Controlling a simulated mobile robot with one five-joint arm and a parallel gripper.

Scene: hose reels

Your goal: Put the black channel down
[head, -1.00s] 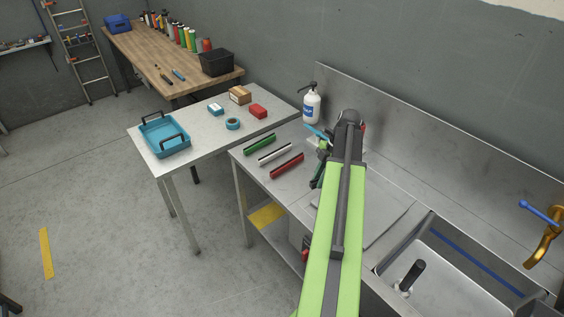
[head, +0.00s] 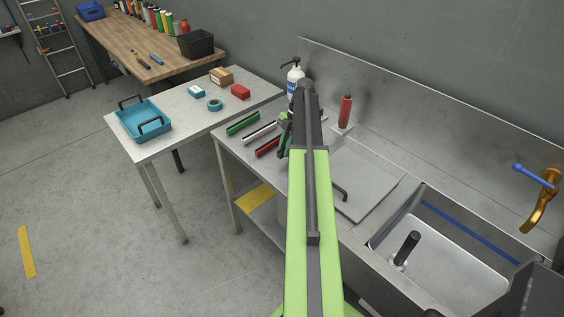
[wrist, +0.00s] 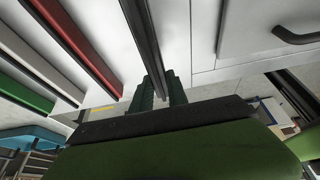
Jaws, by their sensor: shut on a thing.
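My gripper (wrist: 160,92) has dark green fingers and is shut on the black channel (wrist: 142,32), which runs away from the fingers towards the top of the wrist view. In the head view my arm hides most of the gripper (head: 284,136) and the channel. The red channel (head: 268,146), white channel (head: 260,132) and green channel (head: 243,123) lie side by side on the steel counter, left of my gripper. They also show at the left of the wrist view. I cannot tell whether the black channel touches the counter.
A white bottle (head: 294,82) and a red cylinder (head: 345,112) stand behind my arm. A panel with a dark handle (head: 340,191) lies right of it, before the sink (head: 425,270). The side table (head: 185,110) carries a blue tray (head: 142,124) and small items.

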